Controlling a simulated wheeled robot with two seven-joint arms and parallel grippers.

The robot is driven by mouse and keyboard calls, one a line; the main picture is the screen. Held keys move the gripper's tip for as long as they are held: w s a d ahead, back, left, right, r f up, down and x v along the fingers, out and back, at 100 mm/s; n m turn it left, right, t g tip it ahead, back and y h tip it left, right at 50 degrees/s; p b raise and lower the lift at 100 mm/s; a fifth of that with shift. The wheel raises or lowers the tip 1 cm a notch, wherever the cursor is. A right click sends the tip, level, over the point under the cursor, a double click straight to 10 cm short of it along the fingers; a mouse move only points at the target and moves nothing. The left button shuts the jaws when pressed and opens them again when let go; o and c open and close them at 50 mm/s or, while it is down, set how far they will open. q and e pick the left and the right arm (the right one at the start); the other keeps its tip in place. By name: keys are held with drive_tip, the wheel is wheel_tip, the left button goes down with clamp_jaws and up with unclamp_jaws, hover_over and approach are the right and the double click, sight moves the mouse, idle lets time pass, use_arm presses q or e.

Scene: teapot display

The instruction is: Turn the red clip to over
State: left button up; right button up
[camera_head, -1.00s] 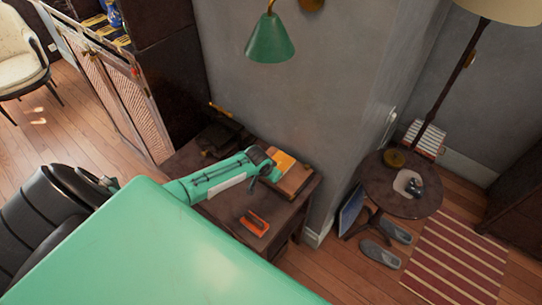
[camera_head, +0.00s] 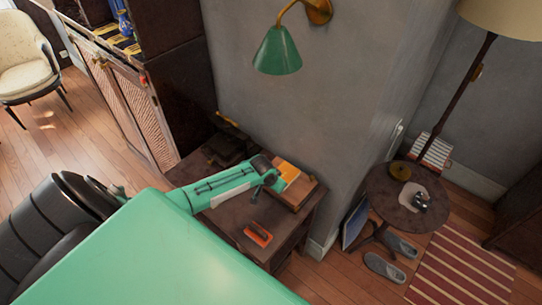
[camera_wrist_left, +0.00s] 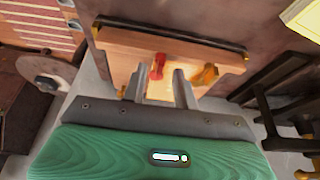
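In the left wrist view a red clip (camera_wrist_left: 158,66) stands at the near edge of a wooden board (camera_wrist_left: 120,45). A yellow clip (camera_wrist_left: 206,75) is to its right on the same board. My left gripper (camera_wrist_left: 162,82) has its two grey fingers apart, with an empty gap between them. The red clip shows beyond the fingertips, in line with the gap; I cannot tell whether they touch. In the head view my left gripper (camera_head: 270,178) is over the dark desk (camera_head: 228,218), and no red clip can be made out there. My right gripper is not in view.
An orange-red object (camera_head: 258,234) lies on the desk. A wooden box with a yellow-orange top (camera_head: 297,190) is close to the gripper. A grey wall (camera_head: 345,110) rises behind, with a green lamp (camera_head: 277,50). A round table (camera_head: 385,205) stands to the right.

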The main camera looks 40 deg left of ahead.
use_arm(q)
drive_tip(key=b+v, duration=0.2)
drive_tip(key=v, duration=1.1)
drive_tip(key=shift+b, duration=0.3)
